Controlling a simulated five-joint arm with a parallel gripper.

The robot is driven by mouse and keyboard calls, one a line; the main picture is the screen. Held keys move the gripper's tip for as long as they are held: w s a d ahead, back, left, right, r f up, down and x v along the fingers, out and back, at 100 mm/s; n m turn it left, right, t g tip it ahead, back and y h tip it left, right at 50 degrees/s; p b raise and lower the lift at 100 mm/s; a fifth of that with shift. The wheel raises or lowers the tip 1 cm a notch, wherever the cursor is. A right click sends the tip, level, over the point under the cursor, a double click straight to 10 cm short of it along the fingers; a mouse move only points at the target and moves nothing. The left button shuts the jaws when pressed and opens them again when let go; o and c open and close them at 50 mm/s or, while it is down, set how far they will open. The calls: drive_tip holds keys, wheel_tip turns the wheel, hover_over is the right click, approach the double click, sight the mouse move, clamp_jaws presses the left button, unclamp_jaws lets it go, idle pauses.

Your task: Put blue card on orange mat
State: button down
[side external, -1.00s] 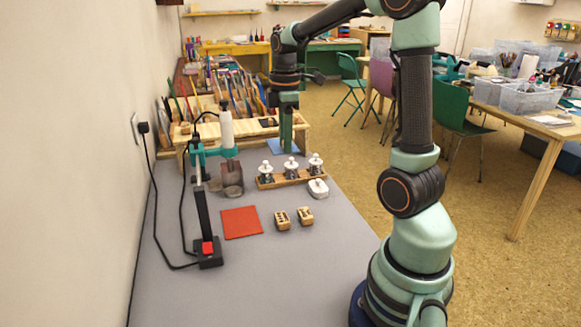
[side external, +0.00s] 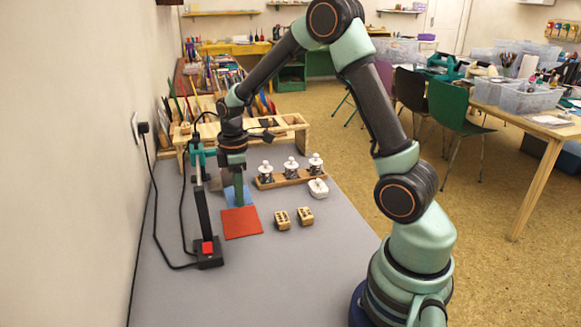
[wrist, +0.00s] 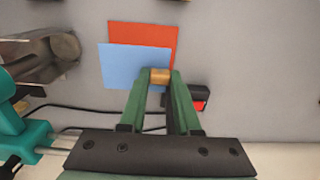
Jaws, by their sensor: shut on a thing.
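The blue card (side external: 232,195) is at the far edge of the orange mat (side external: 241,225), which lies flat on the grey table. In the wrist view the blue card (wrist: 135,66) overlaps much of the orange mat (wrist: 145,34), whose upper and right strips show. My gripper (side external: 239,201) points down and is shut on the blue card by a small tan block-like grip at its edge. This tan piece shows between the green fingertips of my gripper (wrist: 160,76) in the wrist view. I cannot tell whether the card touches the mat.
A black stand with a red button (side external: 207,247) is left of the mat. The front table is clear.

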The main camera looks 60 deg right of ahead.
sight(243, 228)
drive_tip(key=shift+f, duration=3.9)
drive_tip(key=shift+f, duration=0.1)
drive_tip(key=c, duration=0.6)
unclamp_jaws()
wheel_tip(243, 228, up, 12)
drive_tip(key=shift+r, duration=0.25)
drive_tip(key=shift+s+a+r+m+t, duration=0.95)
drive_tip(key=shift+s+a+r+m, duration=0.55)
drive_tip(key=shift+s+r, duration=0.55)
drive_tip(key=shift+s+a+r+m+t, duration=0.9)
drive_tip(key=shift+s+a+r+m, duration=0.75)
drive_tip(key=shift+s, duration=0.65)
drive_tip(key=shift+s+a+r+m+t, duration=0.95)
drive_tip(key=shift+s+a+r+m, duration=0.4)
drive_tip(key=shift+s+r, duration=0.75)
